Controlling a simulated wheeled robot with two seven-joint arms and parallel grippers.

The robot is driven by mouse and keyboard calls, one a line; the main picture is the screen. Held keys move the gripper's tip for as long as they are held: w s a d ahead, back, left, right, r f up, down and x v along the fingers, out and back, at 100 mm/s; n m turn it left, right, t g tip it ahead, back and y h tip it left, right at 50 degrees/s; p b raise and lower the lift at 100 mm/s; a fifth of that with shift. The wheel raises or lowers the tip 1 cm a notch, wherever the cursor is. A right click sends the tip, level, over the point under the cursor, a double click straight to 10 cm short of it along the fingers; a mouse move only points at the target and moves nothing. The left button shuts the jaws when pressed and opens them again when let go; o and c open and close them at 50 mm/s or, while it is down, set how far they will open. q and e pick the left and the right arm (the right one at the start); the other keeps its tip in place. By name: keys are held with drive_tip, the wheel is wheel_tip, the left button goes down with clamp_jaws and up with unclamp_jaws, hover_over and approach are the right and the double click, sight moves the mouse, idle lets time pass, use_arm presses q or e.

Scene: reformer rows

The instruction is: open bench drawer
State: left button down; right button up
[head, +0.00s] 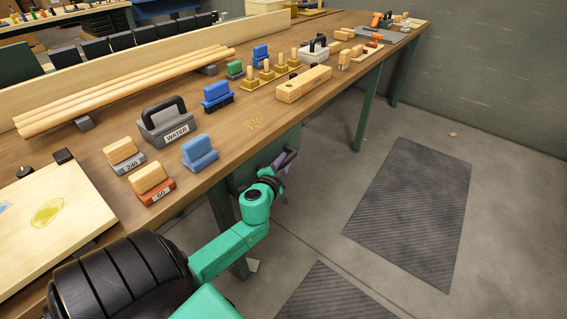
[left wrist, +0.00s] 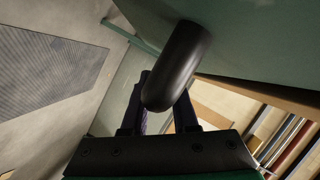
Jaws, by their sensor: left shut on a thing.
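The bench drawer has a flat green front (left wrist: 270,45), which fills the upper right of the left wrist view. A dark rounded bar handle (left wrist: 178,65) sticks out from it. My left gripper (left wrist: 164,100) is shut on this handle, with one dark finger on each side of it. In the head view my left gripper (head: 284,160) is just below the front edge of the wooden bench (head: 300,112). There the drawer is mostly hidden by the bench top and my arm, so I cannot tell how far it is open. My right gripper is not in view.
Dark mats (head: 415,210) lie on the open floor at right. A green bench leg (head: 368,107) stands beyond my gripper.

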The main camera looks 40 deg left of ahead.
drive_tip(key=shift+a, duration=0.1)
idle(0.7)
use_arm(q)
drive_tip(key=d+b, duration=0.4)
drive_tip(key=d, duration=1.7)
drive_tip(key=shift+w, duration=0.25)
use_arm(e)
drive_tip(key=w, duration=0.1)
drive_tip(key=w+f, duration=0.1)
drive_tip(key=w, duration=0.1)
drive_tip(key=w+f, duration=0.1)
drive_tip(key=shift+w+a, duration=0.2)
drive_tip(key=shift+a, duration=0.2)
use_arm(q)
drive_tip(key=shift+a, duration=0.1)
drive_tip(key=c, duration=0.7)
unclamp_jaws()
